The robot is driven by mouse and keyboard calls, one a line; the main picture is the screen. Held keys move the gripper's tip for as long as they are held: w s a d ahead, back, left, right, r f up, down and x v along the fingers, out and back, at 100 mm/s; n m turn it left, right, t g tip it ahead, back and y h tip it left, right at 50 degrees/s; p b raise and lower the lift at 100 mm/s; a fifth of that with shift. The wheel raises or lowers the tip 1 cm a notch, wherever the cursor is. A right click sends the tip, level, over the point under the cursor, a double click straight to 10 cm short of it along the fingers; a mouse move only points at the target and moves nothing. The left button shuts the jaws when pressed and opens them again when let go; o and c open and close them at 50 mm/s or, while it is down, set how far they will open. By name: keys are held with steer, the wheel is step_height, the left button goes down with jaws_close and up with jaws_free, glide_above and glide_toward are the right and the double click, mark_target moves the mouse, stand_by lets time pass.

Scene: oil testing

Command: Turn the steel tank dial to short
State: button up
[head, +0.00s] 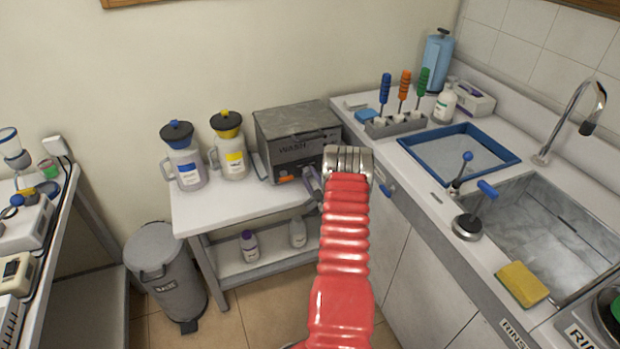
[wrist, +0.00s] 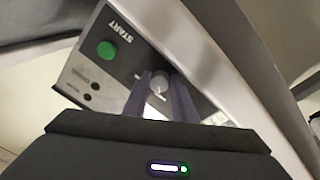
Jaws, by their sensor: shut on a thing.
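The steel tank (head: 297,122) marked WASH stands on the white side table, with its front facing me. My gripper (head: 314,185) is at the right end of the tank's front, partly hidden by my red arm. In the wrist view, a grey round dial (wrist: 159,83) sits on a dark panel beside a green START button (wrist: 107,49). My gripper's two purple fingers (wrist: 161,86) are shut on the dial, one at each side. The panel appears tilted in this view. Small marks lie around the dial, but I cannot read its setting.
The counter with the blue tray (head: 468,134) and sink (head: 545,225) is close on the right. A grey bin (head: 165,275) stands at lower left.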

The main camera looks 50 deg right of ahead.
steer(key=shift+a+f, duration=0.15)
steer(key=o, duration=1)
steer(key=shift+o, duration=0.2)
steer(key=r+v, duration=0.1)
steer(key=v, duration=1.2)
steer(key=shift+s+f, duration=0.3)
steer(key=shift+f, duration=0.2)
steer(key=shift+a, duration=0.1)
